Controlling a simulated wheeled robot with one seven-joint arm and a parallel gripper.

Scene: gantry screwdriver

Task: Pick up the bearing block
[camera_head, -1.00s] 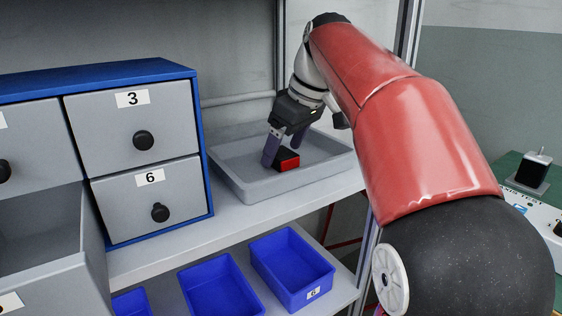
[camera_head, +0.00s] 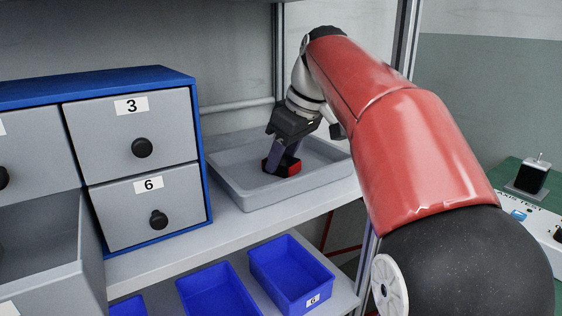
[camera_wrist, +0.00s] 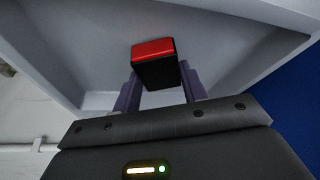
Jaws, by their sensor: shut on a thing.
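The bearing block, a small block with a red face and black sides, is in the grey tray (camera_head: 235,187) on the shelf. In the head view the block (camera_head: 291,167) shows at the fingertips of my gripper (camera_head: 279,160). In the wrist view the block (camera_wrist: 155,64) sits between the two purple-grey fingers of my gripper (camera_wrist: 158,85). My gripper is shut on it. The fingers hide part of the block in the head view. I cannot tell whether it still touches the tray floor.
A blue cabinet with grey drawers (camera_head: 140,140) stands left of the tray, and one lower drawer is pulled open (camera_head: 45,255). Blue bins (camera_head: 290,272) sit on the shelf below. A metal post (camera_head: 405,35) rises behind my arm. The tray around the block is clear.

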